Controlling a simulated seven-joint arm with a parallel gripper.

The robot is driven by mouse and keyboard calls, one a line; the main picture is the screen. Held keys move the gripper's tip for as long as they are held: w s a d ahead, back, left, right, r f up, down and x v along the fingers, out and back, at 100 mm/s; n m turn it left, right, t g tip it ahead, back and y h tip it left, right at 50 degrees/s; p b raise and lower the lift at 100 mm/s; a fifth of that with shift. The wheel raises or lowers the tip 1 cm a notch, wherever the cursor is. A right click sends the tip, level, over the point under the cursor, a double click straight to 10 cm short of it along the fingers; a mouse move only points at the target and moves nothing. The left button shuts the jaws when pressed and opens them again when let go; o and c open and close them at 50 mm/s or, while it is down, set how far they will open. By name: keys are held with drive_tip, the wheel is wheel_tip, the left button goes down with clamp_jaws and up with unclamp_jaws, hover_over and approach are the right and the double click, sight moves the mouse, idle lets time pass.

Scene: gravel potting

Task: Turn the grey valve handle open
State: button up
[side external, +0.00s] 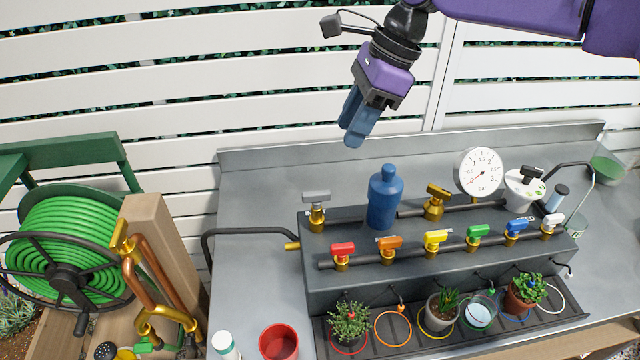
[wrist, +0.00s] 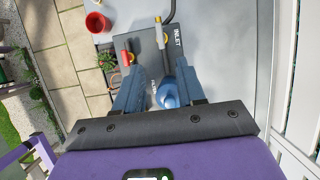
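The grey valve handle (side external: 315,197) sits on a brass valve at the left end of the dark manifold box (side external: 345,290), lying roughly left to right in the side view. It also shows beyond my fingers in the wrist view (wrist: 158,32), near the word INLET. My gripper (side external: 353,138) is high above the bench, up and to the right of the handle, touching nothing. In the wrist view its two blue fingers (wrist: 160,70) stand apart with nothing held between them. The valve's lower part is hard to make out in the wrist view.
A blue bottle-shaped vessel (side external: 384,197) stands right of the grey valve, below my gripper. A brass-handled valve (side external: 437,200) and pressure gauge (side external: 479,173) are farther right. Several coloured valves, including the red one (side external: 342,249), line the front. A dark hose (side external: 235,233) runs left.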

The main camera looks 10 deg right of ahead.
sight(317, 192)
drive_tip(key=x, duration=1.3)
drive_tip(key=shift+a+f, duration=0.15)
drive_tip(key=shift+f, duration=0.1)
clamp_jaws()
